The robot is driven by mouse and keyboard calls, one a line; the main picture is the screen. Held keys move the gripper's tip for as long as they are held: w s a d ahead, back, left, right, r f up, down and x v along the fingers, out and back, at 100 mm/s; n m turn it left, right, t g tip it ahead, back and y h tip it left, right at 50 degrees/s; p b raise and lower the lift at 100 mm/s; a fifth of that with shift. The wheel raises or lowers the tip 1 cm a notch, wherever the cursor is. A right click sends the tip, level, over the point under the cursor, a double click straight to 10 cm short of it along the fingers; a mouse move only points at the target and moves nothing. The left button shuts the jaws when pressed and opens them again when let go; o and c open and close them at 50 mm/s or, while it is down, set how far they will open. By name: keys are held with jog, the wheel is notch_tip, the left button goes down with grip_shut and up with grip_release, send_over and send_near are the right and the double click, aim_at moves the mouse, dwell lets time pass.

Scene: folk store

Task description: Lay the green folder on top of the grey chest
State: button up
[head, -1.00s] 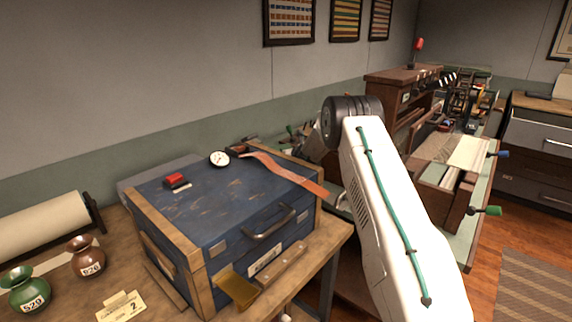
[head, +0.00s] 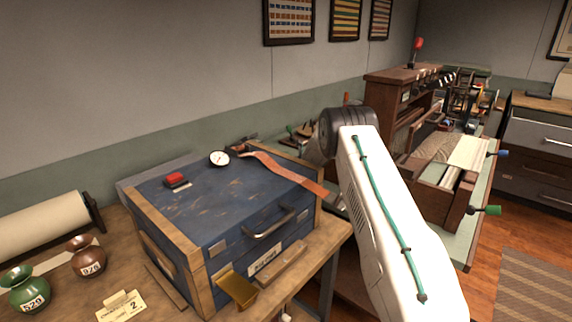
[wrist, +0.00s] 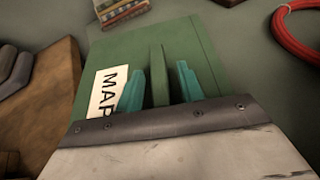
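In the wrist view, the green folder (wrist: 205,52) lies flat under my gripper, with a white label reading "MAP" on its left side. A raised green ridge (wrist: 157,72) runs up its middle. My gripper (wrist: 160,88) has its two teal fingers apart, one on each side of the ridge, with gaps visible. Whether the fingertips touch the folder I cannot tell. In the head view, a large blue chest with wooden edges (head: 190,212) stands on the workbench. A grey edge (head: 128,187) shows behind it, mostly hidden; I cannot tell whether it is the grey chest.
A red-topped item (head: 176,180), a round dial (head: 219,158) and an orange strap (head: 285,172) lie on the blue chest. Green (head: 28,292) and brown (head: 87,260) vases stand at left. In the wrist view, a red coil (wrist: 296,40) lies right of the folder.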

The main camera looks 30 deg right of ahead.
jog(key=shift+r, duration=0.15)
jog(key=shift+o, duration=0.3)
jog(key=v, duration=1.1)
jog(key=shift+s+d, duration=0.1)
jog(key=shift+s, duration=0.1)
jog(key=x, duration=0.4)
jog(key=shift+f, duration=0.35)
jog(key=x, duration=0.7)
jog(key=shift+w+r, duration=0.15)
jog(key=shift+w, duration=0.2)
grip_shut()
